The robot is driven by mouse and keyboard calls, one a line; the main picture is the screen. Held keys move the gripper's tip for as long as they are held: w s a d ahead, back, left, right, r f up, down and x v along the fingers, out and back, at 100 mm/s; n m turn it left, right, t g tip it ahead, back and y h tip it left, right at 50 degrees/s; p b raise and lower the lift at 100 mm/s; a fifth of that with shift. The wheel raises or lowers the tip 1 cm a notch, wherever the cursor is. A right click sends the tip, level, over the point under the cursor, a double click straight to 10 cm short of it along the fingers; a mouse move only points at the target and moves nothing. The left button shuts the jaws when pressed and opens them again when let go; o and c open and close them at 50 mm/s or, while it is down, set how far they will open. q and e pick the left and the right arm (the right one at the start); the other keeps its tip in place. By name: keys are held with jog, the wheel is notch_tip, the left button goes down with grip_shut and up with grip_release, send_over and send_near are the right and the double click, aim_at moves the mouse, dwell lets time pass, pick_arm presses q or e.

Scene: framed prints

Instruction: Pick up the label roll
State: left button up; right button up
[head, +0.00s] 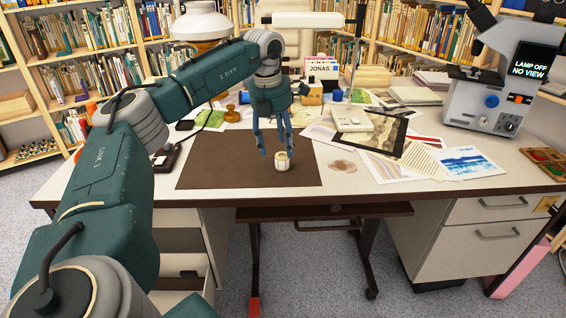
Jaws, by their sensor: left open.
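The label roll (282,161) is a small cream-coloured roll standing on the brown desk mat (215,165), right of the mat's middle. My left gripper (275,148) comes down from above and hangs at the roll. Its blue fingers are open and point downward; the roll shows at the right fingertip. I cannot tell from this view whether a finger touches it. My right gripper is not in view.
Papers and prints (460,162) cover the desk to the right, with a grey device (488,100) showing "LAMP OFF NO VIEW" at the far right. A black device (168,158) sits left of the mat. The mat's front left is clear.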

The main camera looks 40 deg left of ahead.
aim_at(282, 156)
pick_arm(q)
jog(key=f, duration=0.1)
jog(key=w+f, duration=0.1)
jog(key=f, duration=0.1)
jog(key=f+b, duration=0.1)
jog(key=shift+w+d+f, duration=0.1)
jog(key=shift+w+f, duration=0.2)
jog(key=shift+f, duration=0.45)
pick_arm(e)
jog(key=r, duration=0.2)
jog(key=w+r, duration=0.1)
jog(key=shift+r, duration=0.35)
pick_arm(q)
jog(key=c, duration=1.2)
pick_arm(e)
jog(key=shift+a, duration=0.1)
